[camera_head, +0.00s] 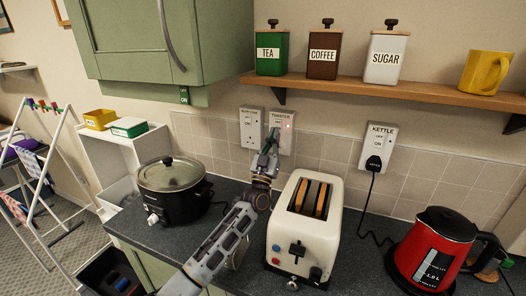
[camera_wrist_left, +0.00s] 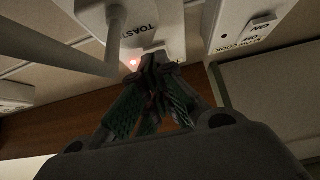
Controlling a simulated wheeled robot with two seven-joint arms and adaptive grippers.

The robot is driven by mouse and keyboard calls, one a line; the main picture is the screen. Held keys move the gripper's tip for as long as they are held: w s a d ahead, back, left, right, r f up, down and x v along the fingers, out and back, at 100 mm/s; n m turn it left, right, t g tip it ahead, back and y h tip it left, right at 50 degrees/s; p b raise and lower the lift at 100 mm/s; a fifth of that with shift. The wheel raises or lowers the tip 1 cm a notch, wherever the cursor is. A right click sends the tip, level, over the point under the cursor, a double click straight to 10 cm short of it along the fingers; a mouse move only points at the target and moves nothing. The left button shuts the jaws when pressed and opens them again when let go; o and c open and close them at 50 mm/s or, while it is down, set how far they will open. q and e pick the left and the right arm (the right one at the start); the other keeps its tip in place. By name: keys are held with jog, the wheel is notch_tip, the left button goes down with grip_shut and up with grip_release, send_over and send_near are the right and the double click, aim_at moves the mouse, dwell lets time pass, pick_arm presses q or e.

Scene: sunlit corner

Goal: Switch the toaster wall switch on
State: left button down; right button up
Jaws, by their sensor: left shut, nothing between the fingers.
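The toaster wall switch (camera_head: 283,117) is a pale plate labelled TOASTER on the tiled wall, with a small red light showing at its right side. It also shows in the wrist view (camera_wrist_left: 165,38), rotated, with the red light glowing beside my fingertips. My left gripper (camera_head: 272,135) is shut and empty, its tips in front of the plate. In the wrist view the closed fingertips (camera_wrist_left: 158,62) cover part of the plate. I cannot tell whether they touch the rocker, or which way the rocker is set. My right gripper is not in view.
A similar switch (camera_head: 251,128) is close on the left, and the kettle switch (camera_head: 380,136) is farther right. The toaster (camera_head: 325,238) and slow cooker (camera_head: 172,190) stand below on the counter. The shelf (camera_head: 430,95) with canisters and the green cupboard (camera_head: 150,45) are above.

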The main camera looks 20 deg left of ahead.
pick_arm(q)
jog(key=s, duration=1.2)
jog(key=shift+a, duration=0.2)
dwell(0.4)
jog(key=shift+r, duration=0.1)
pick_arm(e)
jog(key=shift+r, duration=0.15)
pick_arm(q)
notch_tip(320, 180, up, 9)
jog(key=p, duration=0.9)
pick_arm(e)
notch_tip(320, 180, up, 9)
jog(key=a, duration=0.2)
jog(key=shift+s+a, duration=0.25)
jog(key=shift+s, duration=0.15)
